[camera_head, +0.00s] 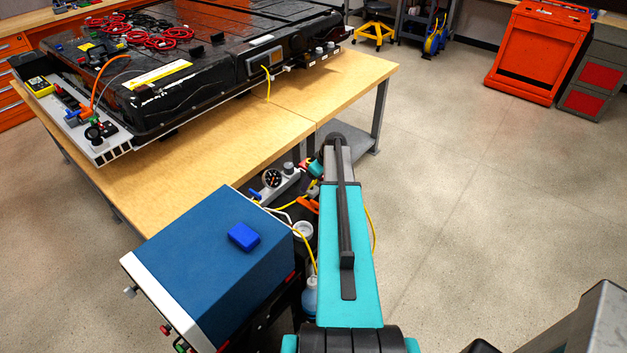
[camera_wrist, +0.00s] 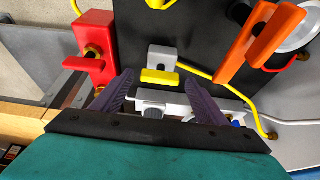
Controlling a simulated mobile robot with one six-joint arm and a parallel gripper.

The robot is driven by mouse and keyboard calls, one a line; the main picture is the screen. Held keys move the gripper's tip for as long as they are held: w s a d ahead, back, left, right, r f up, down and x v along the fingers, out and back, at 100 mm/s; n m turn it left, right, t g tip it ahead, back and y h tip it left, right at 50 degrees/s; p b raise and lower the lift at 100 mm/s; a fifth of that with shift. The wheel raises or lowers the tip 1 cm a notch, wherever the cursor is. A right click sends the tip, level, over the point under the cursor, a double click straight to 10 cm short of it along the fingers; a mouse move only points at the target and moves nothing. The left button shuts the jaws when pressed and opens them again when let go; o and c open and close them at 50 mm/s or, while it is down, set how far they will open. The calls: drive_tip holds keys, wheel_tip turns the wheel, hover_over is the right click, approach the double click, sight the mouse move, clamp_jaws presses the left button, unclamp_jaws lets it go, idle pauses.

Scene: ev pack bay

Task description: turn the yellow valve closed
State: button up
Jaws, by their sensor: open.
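The yellow valve handle (camera_wrist: 160,76) shows in the wrist view as a short bar lying crosswise on a light grey block (camera_wrist: 162,57), against a black panel. My gripper (camera_wrist: 158,76) is open, with one dark purple finger on each side of the yellow handle. There is a gap between each finger and the handle, and I cannot tell if the tips are level with it in depth. In the head view, my teal arm reaches over the valve area, and the valve is mostly hidden there.
A red block (camera_wrist: 96,45) stands close left of my gripper, and an orange lever (camera_wrist: 262,40) is at right. A yellow hose (camera_wrist: 215,82) and a white manifold (camera_wrist: 180,105) lie nearby. A blue box (camera_head: 215,265) stands left of my arm; the workbench (camera_head: 230,150) is beyond.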

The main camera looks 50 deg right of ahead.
drive_tip(key=c, duration=1.1)
drive_tip(key=shift+o, duration=0.2)
drive_tip(key=shift+a+m+b, duration=0.1)
drive_tip(key=shift+m+b, duration=0.4)
drive_tip(key=shift+b, duration=0.15)
drive_tip(key=shift+a+f+m+h+b, duration=0.1)
drive_tip(key=shift+m+h+b, duration=0.5)
drive_tip(key=shift+m+b, duration=0.5)
drive_tip(key=m+h+b, duration=0.1)
drive_tip(key=m, duration=0.1)
drive_tip(key=m+g+h+b, duration=0.1)
drive_tip(key=m+b, duration=0.1)
drive_tip(key=m, duration=0.1)
drive_tip(key=shift+a, duration=0.1)
drive_tip(key=m+b, duration=0.1)
drive_tip(key=m, duration=0.1)
drive_tip(key=m+g+h+b, duration=0.1)
drive_tip(key=m+b, duration=0.1)
drive_tip(key=m, duration=0.1)
drive_tip(key=shift+w+a+m+g, duration=0.1)
drive_tip(key=shift+w+m+g, duration=0.15)
drive_tip(key=shift+m+g, duration=0.05)
drive_tip(key=shift+w+m+g+h+b, duration=0.15)
drive_tip(key=shift+m+g+b, duration=0.35)
drive_tip(key=shift+m, duration=0.55)
drive_tip(key=shift+s+m+g+h+b, duration=0.1)
drive_tip(key=shift+m+g+h+b, duration=0.2)
drive_tip(key=shift+m+b, duration=0.55)
drive_tip(key=shift+m, duration=0.3)
